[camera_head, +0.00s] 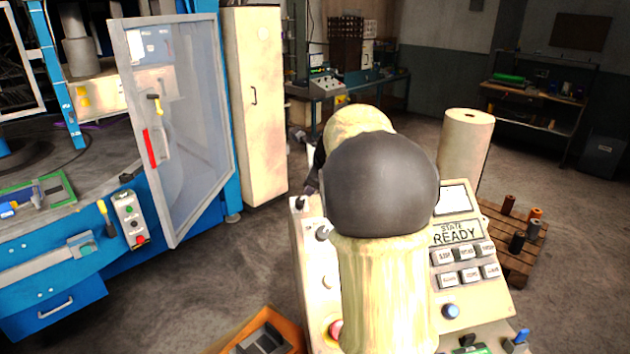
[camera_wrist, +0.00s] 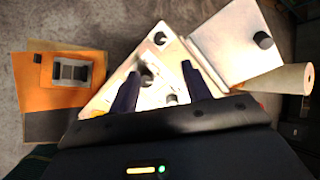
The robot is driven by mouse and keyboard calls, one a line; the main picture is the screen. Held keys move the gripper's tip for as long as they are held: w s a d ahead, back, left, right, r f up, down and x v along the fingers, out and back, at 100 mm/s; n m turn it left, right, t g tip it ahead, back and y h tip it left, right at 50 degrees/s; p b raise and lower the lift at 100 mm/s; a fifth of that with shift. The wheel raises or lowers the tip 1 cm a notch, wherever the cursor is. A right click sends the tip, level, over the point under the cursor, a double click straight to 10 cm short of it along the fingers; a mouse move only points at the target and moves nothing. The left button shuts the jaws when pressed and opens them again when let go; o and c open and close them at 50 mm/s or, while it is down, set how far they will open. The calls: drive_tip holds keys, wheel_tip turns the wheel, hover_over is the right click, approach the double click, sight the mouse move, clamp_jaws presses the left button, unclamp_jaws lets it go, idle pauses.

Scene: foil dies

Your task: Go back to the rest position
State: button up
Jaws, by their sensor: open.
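My arm stands in the middle of the head view and covers part of a cream control console (camera_head: 312,262). In the wrist view my gripper (camera_wrist: 158,80) shows two dark fingers spread apart with nothing between them. The fingers point over the pale console (camera_wrist: 110,95), which has dark knobs. In the head view the gripper is mostly hidden behind my own arm. The console's screen reads STATE READY (camera_head: 457,233), with rows of buttons (camera_head: 461,265) below it. I cannot tell the exact gap between the fingertips and the console.
A blue machine (camera_head: 60,305) with an open framed door (camera_head: 185,130) stands at the left, beside a cream cabinet (camera_head: 257,100). A pale roll (camera_head: 465,145) and a pallet with spools (camera_head: 520,250) are at the right. An orange tray (camera_wrist: 35,85) lies left of the console.

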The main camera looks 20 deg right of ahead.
drive_tip(key=shift+f, duration=0.1)
idle(0.3)
drive_tip(key=s+a+f+n+g, duration=0.1)
drive_tip(key=s+a+f+n, duration=0.4)
drive_tip(key=s+n, duration=0.3)
drive_tip(key=s+a+f+n+g, duration=0.2)
drive_tip(key=s+a+f+n, duration=0.2)
drive_tip(key=s+f+n, duration=0.3)
drive_tip(key=s+a+f+n+g, duration=0.2)
drive_tip(key=s+a+f+n, duration=0.3)
drive_tip(key=s+n, duration=0.6)
drive_tip(key=shift+s+a+f, duration=0.3)
drive_tip(key=shift+s+f, duration=0.1)
drive_tip(key=shift+s, duration=0.3)
